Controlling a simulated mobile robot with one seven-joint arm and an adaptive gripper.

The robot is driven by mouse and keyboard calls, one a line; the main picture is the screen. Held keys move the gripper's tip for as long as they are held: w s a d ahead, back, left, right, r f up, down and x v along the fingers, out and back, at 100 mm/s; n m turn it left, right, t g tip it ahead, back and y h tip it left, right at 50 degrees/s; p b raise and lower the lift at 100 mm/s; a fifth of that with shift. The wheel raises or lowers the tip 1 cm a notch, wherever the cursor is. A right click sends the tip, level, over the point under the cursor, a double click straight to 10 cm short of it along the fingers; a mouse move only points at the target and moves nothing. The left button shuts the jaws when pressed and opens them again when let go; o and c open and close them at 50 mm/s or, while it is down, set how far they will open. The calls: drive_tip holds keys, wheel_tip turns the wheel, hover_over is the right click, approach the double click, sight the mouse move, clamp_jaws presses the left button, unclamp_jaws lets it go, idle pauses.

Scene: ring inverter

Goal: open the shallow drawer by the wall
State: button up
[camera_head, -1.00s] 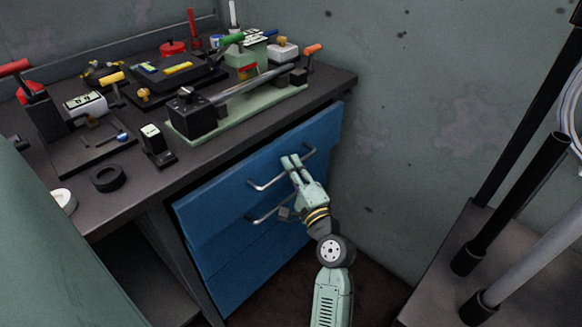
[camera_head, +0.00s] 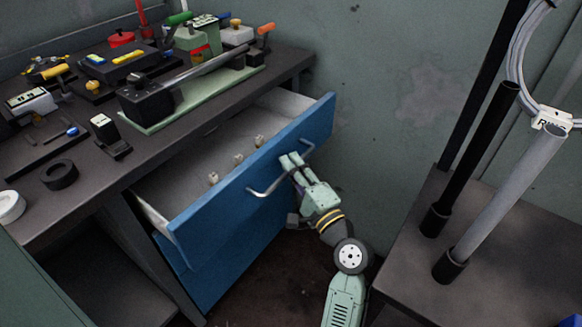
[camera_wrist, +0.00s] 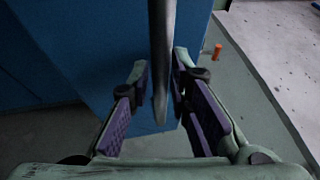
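The blue top drawer (camera_head: 305,128) of the workbench stands well open, and its pale interior shows. A bent metal handle (camera_head: 262,191) runs across its front. My gripper (camera_head: 292,160) is at the handle's upper right part, with a finger on either side of the bar. In the wrist view, the handle bar (camera_wrist: 162,60) passes between the two purple-padded fingers (camera_wrist: 162,75), which close around it with little gap. The blue drawer front (camera_wrist: 70,50) fills the left of that view.
The workbench top (camera_head: 150,165) above holds tools, a green-based fixture (camera_head: 200,92) and a black ring (camera_head: 59,174). A wall stands close behind the drawer's right end. A dark platform (camera_head: 480,240) with upright posts stands at the right. Dark floor lies between.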

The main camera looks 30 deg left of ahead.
drive_tip(key=shift+o, duration=1.1)
drive_tip(key=shift+a+r, duration=0.1)
